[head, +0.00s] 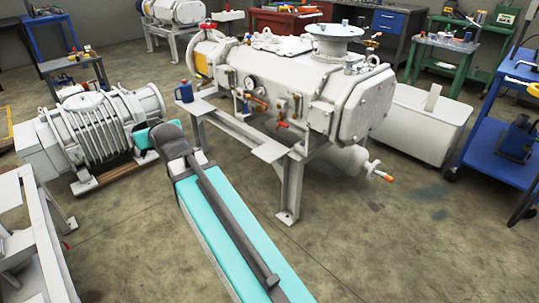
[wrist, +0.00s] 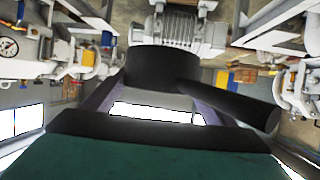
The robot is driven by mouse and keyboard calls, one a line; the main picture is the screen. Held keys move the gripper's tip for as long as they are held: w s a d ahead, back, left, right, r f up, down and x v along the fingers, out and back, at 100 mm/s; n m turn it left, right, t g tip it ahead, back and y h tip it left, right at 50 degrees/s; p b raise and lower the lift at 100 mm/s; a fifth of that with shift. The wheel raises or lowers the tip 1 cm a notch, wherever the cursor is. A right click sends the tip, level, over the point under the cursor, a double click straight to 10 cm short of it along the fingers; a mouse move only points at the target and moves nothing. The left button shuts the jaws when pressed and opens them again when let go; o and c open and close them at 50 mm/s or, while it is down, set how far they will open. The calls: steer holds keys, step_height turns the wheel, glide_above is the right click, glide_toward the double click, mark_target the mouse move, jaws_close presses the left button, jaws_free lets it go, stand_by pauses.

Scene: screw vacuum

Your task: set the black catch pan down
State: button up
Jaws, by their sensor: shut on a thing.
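In the wrist view, close dark shapes fill the middle: a black round body (wrist: 163,70), a black tube (wrist: 245,107) slanting to its right and a wide black bar (wrist: 150,124). A dark green surface lies below the bar. I cannot tell for sure which of these dark shapes belong to the black catch pan and which to my arm. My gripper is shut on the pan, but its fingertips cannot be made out. In the head view, my arm reaches away from the camera, and I cannot make out the pan or the gripper's tips.
The large white vacuum pump (head: 290,85) on its steel stand is right of my arm. A ribbed grey blower (head: 95,130) stands on a wooden pallet at left. A white tank (head: 425,120) and a blue cart (head: 500,155) are at right. Open floor (head: 390,235) lies at front right.

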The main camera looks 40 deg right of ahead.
steer(key=shift+s+d, duration=0.1)
steer(key=shift+s, duration=0.2)
steer(key=shift+a, duration=0.35)
